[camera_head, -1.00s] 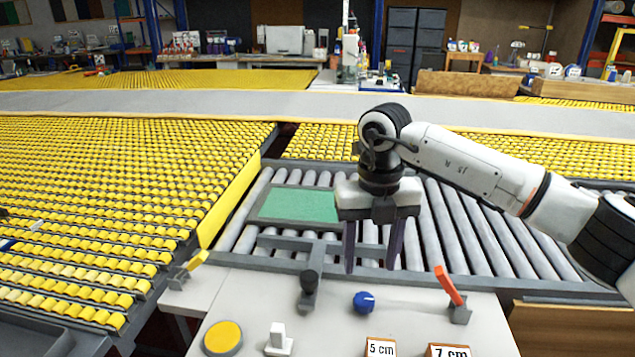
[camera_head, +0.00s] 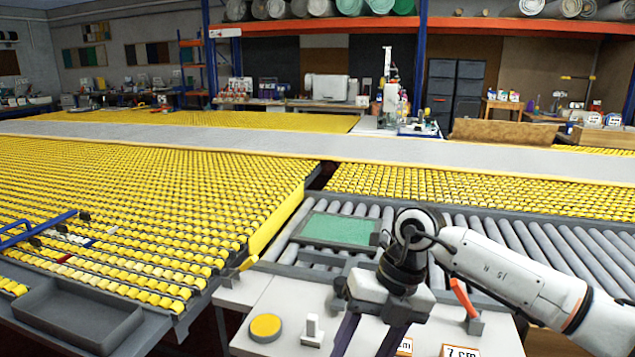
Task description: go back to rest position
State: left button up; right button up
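My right gripper (camera_head: 368,338) hangs from the arm that comes in from the right. It points down over the white control panel (camera_head: 258,296), and its two dark fingers stand apart with nothing seen between them. The finger ends are cut off by the bottom edge of the view. My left arm and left gripper do not show.
A green piece (camera_head: 336,229) lies on the grey roller table (camera_head: 560,245) behind the gripper. The panel carries a yellow round button (camera_head: 265,326), a white switch (camera_head: 312,328) and a red lever (camera_head: 463,297). A grey tray (camera_head: 80,318) and yellow roller tables (camera_head: 130,200) fill the left.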

jog(key=s+a+f+g+y, duration=0.1)
jog(key=s+a+y, duration=0.2)
jog(key=a, duration=0.2)
jog(key=s+a+g+y, duration=0.1)
jog(key=s+a+y, duration=0.1)
jog(key=s+a, duration=0.3)
jog(key=s+a+r+m+t+y, duration=0.15)
jog(key=a+r+m+y, duration=0.3)
jog(key=a+y, duration=0.45)
jog(key=w+d+m+t+y, duration=0.1)
jog(key=w+d+m+t, duration=0.45)
jog(key=m+t, duration=0.7)
jog(key=d+f+m+t+h, duration=0.5)
jog(key=d+f+m+h, duration=0.6)
jog(key=d+f+m, duration=0.15)
jog(key=s+d+f+m+g+h, duration=0.2)
jog(key=s+d+f, duration=0.3)
jog(key=s+f, duration=0.4)
jog(key=s+d+f+m+g+h, duration=0.3)
jog(key=s+d+f+g, duration=0.2)
jog(key=s+f, duration=0.4)
jog(key=shift+s+d+f, duration=0.15)
jog(key=shift+d+f, duration=0.1)
jog(key=shift+f, duration=0.4)
